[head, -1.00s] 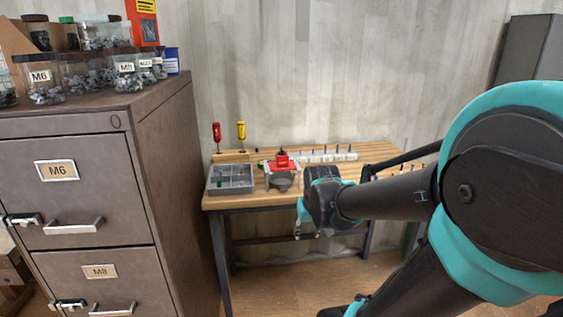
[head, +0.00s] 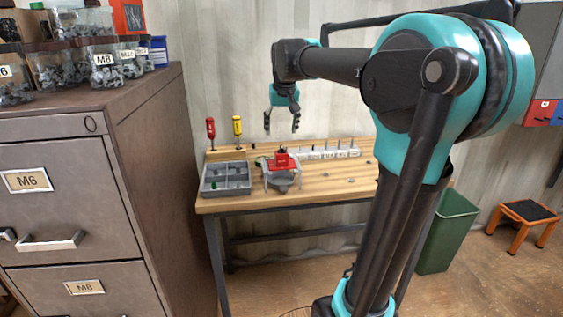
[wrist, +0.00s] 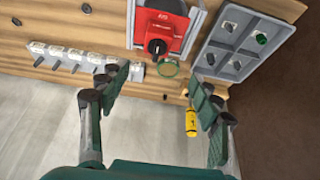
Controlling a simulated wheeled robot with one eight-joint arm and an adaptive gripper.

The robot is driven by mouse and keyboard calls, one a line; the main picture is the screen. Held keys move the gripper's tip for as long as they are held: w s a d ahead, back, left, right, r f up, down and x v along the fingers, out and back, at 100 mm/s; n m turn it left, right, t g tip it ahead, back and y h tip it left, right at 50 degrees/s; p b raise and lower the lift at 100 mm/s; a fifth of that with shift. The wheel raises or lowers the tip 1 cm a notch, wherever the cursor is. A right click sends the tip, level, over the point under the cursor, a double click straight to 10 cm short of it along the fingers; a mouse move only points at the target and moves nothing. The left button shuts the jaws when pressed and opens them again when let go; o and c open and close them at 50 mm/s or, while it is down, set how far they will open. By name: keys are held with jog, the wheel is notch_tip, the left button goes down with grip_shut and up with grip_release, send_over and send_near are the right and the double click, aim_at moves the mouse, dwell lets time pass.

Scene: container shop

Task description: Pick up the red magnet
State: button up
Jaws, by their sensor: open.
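The red magnet appears to be the red block (head: 281,161) on the workbench, seated in a grey holder (head: 283,183). In the wrist view the red block (wrist: 176,30) shows a label and a round black knob, with grey holder walls beside it. My gripper (head: 281,124) points down, open and empty, well above the bench and over the red block's area in the head view. In the wrist view my gripper's fingers (wrist: 158,88) are spread apart, and the red block lies beyond them near the top edge. Nothing is between the fingers.
A grey divided tray (head: 227,188) sits left of the holder. Red (head: 211,131) and yellow (head: 237,128) screwdrivers stand upright behind it. A row of white labelled blocks (head: 328,154) stands to the right. A filing cabinet (head: 150,150) rises at left. A green ring (wrist: 168,67) lies near the block.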

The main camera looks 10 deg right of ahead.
aim_at(281, 154)
jog(key=x, duration=0.8)
jog(key=shift+d+x, duration=0.2)
jog(key=shift+x, duration=1.1)
jog(key=shift+d+x, duration=0.15)
jog(key=shift+x, duration=1.15)
grip_shut()
